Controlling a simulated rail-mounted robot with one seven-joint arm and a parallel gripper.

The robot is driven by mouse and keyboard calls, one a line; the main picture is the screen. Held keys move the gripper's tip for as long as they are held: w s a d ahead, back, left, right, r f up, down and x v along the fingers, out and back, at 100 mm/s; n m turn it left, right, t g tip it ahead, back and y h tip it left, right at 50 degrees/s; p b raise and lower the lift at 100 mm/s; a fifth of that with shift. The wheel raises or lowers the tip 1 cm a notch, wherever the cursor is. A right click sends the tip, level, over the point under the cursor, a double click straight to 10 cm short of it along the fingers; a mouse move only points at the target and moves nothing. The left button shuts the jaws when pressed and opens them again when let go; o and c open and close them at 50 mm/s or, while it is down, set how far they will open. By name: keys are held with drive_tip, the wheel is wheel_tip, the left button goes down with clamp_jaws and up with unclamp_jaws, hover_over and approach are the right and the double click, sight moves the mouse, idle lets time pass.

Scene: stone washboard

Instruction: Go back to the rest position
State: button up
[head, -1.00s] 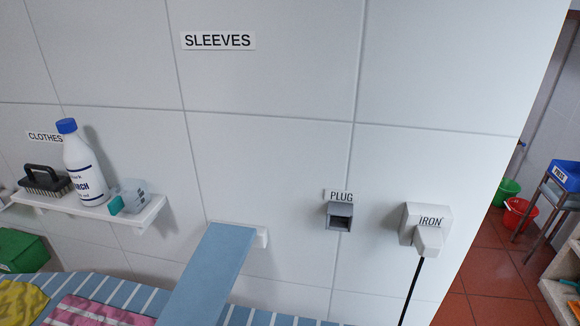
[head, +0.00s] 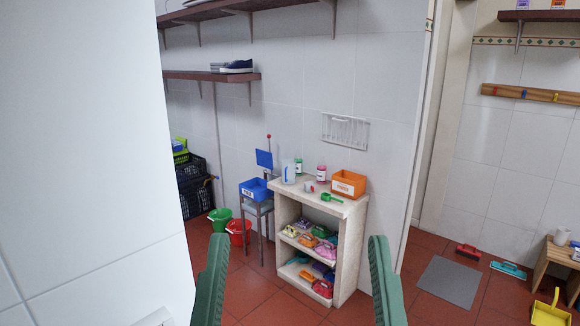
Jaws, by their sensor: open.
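My gripper (head: 298,250) shows at the bottom of the head view as two green fingers standing upright. They are wide apart and open, with nothing between them. The rest of my arm is out of view below the frame.
A white wall (head: 90,150) fills the left. Beyond it stand a stone shelf unit (head: 346,270), an orange bin (head: 348,184), a blue bin (head: 255,188) on a stool, and green (head: 220,219) and red (head: 238,231) buckets. The red tiled floor (head: 440,250) has clear patches.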

wheel_tip(320, 180, up, 29)
drive_tip(key=p, duration=2.6)
drive_tip(key=shift+a, duration=0.2)
drive_tip(key=shift+r, duration=0.1)
